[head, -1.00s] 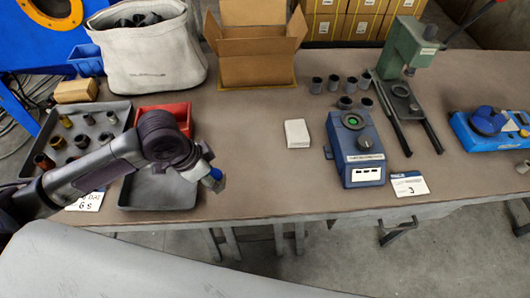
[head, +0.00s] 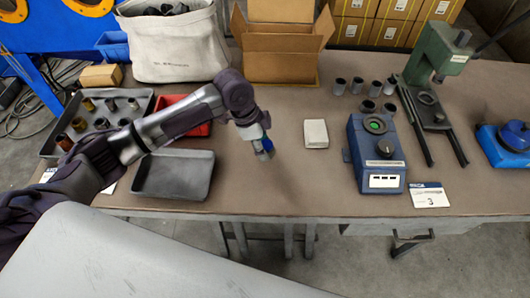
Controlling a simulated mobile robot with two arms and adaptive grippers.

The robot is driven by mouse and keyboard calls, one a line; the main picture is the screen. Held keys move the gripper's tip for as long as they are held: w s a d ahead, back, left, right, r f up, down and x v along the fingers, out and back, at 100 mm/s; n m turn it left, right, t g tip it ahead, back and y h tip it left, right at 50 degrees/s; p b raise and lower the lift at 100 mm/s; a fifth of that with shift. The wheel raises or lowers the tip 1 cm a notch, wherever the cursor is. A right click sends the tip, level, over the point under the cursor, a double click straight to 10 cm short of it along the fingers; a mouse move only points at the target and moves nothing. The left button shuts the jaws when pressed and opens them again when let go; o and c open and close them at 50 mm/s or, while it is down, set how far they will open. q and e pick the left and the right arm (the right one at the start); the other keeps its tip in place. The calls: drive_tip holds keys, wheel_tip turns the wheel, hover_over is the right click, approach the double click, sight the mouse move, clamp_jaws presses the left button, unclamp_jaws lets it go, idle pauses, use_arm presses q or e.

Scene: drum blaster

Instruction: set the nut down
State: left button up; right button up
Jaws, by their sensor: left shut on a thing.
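My left gripper (head: 265,152) points down over the brown bench top (head: 290,185), between the dark grey tray and the white block. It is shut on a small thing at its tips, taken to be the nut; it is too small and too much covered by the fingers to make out. I cannot tell whether it touches the bench. My right gripper is not in view.
An empty-looking grey tray (head: 172,192) lies left of the gripper, with a red bin (head: 200,129) behind it. A white block (head: 315,134) and a blue device (head: 376,158) stand to the right. Bare bench lies in front of the gripper.

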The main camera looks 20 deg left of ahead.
use_arm(q)
drive_tip(key=shift+w+d+f, duration=0.2)
drive_tip(key=shift+f, duration=2)
drive_tip(key=shift+f, duration=0.1)
drive_tip(key=o, duration=1.3)
drive_tip(key=shift+o, duration=0.2)
drive_tip(key=v, duration=1.2)
